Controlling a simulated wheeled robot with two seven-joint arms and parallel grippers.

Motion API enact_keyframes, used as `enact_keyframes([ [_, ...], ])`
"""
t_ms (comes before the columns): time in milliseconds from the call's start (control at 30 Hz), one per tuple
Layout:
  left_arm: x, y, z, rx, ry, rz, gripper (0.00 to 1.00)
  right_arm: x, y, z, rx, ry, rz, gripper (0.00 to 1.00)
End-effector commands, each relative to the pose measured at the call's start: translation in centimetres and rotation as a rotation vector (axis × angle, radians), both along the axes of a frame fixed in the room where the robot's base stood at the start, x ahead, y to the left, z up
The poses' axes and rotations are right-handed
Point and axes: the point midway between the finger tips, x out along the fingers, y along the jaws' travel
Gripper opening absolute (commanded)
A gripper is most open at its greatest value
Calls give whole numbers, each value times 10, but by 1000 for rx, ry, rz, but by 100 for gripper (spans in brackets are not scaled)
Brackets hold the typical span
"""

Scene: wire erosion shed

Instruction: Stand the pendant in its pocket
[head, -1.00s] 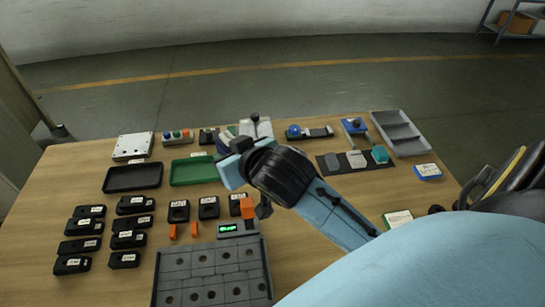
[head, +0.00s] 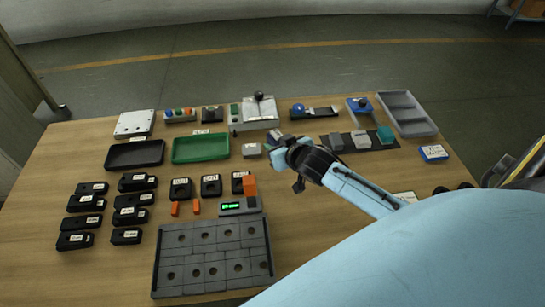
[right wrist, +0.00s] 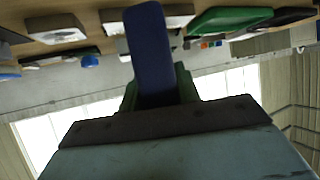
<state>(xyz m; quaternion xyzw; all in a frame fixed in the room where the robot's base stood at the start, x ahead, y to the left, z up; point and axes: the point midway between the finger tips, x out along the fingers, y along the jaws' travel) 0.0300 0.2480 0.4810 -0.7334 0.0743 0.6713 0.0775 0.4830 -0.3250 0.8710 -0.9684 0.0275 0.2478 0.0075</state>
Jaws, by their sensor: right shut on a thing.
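My right gripper (head: 279,148) is shut on a dark blue, bar-shaped thing that I take to be the pendant (head: 273,136). It is over the table, in front of the grey-white machine. In the right wrist view the pendant (right wrist: 149,50) stands out as a long blue bar between the green fingers (right wrist: 160,92). Its gripped end is hidden. I cannot tell which thing on the table is its pocket. My left gripper is not in view.
The grey-white machine (head: 262,112) stands at the back. A green tray (head: 200,149) and a black tray (head: 134,154) lie left of the gripper. A grey block with holes (head: 212,256) lies in front. Bare wood (head: 310,240) lies beside it.

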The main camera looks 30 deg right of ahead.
Motion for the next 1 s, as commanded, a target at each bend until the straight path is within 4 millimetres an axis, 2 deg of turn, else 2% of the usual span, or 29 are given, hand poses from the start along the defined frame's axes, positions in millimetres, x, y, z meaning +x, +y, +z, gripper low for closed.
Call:
enact_keyframes([
  [300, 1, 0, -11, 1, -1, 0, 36, 1, 0, -36, -1, -2, 0, 0],
  [667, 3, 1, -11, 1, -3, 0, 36, 1, 0, -40, 0, -3, 1, 0],
  [700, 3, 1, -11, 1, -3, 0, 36, 0, 0, -41, -1, -1, 0, 34],
  [867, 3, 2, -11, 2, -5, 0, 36, 0, 0, -40, -1, -1, 0, 54],
  [1000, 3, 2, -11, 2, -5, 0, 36, 0, 0, -40, -1, -1, 0, 54],
])
